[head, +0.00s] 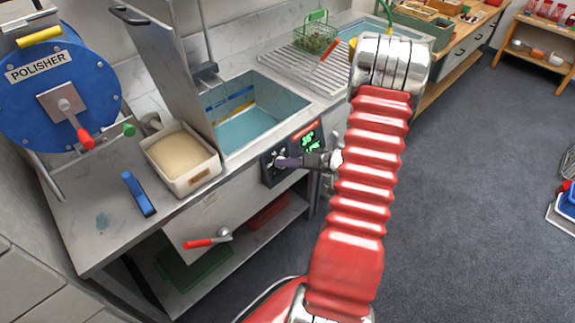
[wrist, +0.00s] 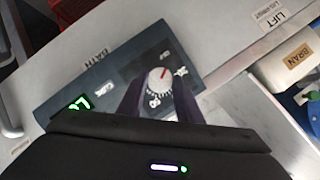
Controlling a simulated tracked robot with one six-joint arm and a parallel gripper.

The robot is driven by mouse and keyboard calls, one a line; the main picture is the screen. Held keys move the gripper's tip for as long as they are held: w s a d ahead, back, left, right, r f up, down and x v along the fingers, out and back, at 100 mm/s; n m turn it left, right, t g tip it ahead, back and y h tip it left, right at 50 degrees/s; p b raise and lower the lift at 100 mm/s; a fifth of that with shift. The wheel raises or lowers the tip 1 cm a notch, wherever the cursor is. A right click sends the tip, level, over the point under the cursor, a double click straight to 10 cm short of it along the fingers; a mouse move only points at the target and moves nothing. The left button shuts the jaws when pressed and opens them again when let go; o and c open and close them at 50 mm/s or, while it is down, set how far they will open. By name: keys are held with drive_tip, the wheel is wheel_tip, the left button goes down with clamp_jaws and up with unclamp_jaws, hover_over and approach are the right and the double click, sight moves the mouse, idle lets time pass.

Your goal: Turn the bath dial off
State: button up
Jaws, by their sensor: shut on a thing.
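The bath dial (wrist: 157,80) is a round white knob with a red mark, on a dark control panel (wrist: 97,92) labelled BATH in the wrist view. The red mark points up and to the right in that picture. My gripper (wrist: 154,84) is shut on the dial, with one dark finger on each side of it. In the head view my gripper (head: 287,161) reaches left to the panel (head: 268,172) on the front of the counter, and the fingers mostly hide the dial. The water bath (head: 250,128) is the sink-like basin above the panel.
Green lit digits (head: 311,140) show beside the dial. A red-handled lever (head: 207,241) sticks out below the counter. A tub of pale bran (head: 181,158) and a blue polisher (head: 55,95) stand at left.

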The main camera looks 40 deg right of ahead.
drive_tip(key=shift+s+a+f+n+h, duration=0.15)
drive_tip(key=shift+n+h, duration=0.1)
drive_tip(key=shift+n, duration=0.35)
drive_tip(key=shift+w+a+n+h, duration=0.1)
drive_tip(key=shift+n+h, duration=0.15)
drive_tip(key=shift+n, duration=0.35)
drive_tip(key=o, duration=0.7)
drive_tip(key=shift+c, duration=0.2)
drive_tip(key=o, duration=0.4)
drive_tip(key=shift+d, duration=0.15)
drive_tip(key=shift+r, duration=0.2)
drive_tip(key=v, duration=1.3)
drive_tip(key=shift+s+r, duration=0.2)
drive_tip(key=shift+r, duration=0.15)
